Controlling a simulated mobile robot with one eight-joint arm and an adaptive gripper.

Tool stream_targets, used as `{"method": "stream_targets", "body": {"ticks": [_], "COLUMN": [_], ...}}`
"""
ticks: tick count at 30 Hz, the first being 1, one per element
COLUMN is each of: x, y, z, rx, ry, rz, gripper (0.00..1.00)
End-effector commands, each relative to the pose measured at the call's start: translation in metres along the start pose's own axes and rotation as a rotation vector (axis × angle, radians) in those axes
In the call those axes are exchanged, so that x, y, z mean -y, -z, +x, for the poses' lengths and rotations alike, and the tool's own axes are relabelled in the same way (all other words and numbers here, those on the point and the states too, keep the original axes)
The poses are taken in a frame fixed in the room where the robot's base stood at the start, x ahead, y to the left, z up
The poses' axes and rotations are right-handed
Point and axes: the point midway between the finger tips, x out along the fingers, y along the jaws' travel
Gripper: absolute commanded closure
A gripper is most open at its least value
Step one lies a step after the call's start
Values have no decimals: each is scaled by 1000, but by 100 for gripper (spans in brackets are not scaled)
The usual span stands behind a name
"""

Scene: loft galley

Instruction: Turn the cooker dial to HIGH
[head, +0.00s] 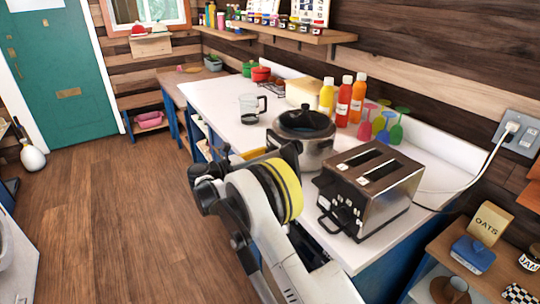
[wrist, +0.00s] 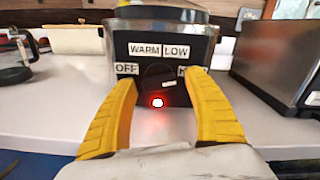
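The cooker (head: 312,158) is a round silver pot-like appliance with a dark lid on the white counter; in the wrist view its dark front panel (wrist: 122,50) faces me. White labels read OFF, WARM and LOW; a label at the right is partly hidden behind a finger, with only its first letter showing. The black round dial (wrist: 158,76) sits at the panel's middle, with a small pale mark at its lower right. A red light glows just below it. My gripper (wrist: 160,80) is open, its yellow fingers either side of the dial, with visible gaps. Contact cannot be told.
A silver toaster (head: 372,190) stands close right of the cooker. A glass jug (head: 250,108) is to its left. Sauce bottles (head: 343,102) and coloured goblets (head: 397,128) stand behind. The counter (head: 205,95) is clear toward the far left.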

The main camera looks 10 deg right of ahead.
Motion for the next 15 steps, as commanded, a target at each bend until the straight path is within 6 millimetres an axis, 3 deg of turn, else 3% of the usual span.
{"method": "stream_targets", "body": {"ticks": [9, 15], "x": [0, -1], "y": [0, 0], "z": [-5, -38], "rx": [-1, 0], "ry": [-1, -3], "rz": [-1, -1], "gripper": [41, 41]}}
